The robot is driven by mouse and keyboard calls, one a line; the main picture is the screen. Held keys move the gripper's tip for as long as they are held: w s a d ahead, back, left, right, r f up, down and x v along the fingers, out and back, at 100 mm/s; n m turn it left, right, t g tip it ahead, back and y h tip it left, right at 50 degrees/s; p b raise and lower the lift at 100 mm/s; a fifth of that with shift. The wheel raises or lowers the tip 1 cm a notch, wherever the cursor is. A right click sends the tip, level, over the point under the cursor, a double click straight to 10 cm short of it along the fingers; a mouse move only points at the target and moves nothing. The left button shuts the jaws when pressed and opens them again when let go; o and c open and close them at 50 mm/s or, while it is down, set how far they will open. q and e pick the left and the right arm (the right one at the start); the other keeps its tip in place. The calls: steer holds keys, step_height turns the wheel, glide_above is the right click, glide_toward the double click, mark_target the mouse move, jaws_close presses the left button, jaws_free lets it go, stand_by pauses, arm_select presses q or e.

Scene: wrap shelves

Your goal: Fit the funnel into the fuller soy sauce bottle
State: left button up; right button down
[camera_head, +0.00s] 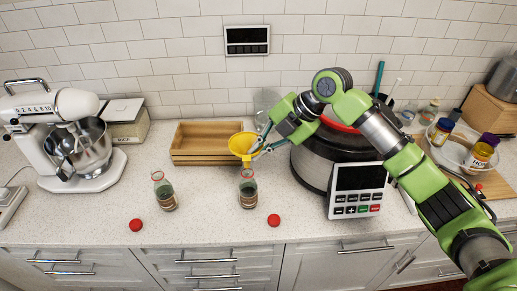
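A yellow funnel (242,144) is held upright, spout down, just above the right soy sauce bottle (248,190). The spout tip seems close to the bottle's open mouth, and I cannot tell whether they touch. My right gripper (259,151) reaches in from the right, its fingers closed on the funnel's right side. A second open soy sauce bottle (165,193) stands to the left. Both bottles hold dark liquid behind labels; their levels are hard to compare at this size. My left gripper is not in view.
Two red caps, a left one (136,225) and a right one (274,220), lie near the counter's front edge. A wooden crate (205,158) stands behind the bottles. A stand mixer (75,140) is left; a large cooker (312,165) is close right. Counter between the bottles is clear.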

steer(key=shift+p, duration=0.45)
stand_by(1.1)
steer(key=shift+f+b, duration=1.3)
steer(key=shift+f, duration=0.95)
steer(key=c, duration=2.2)
jaws_free()
steer(key=v, duration=1.2)
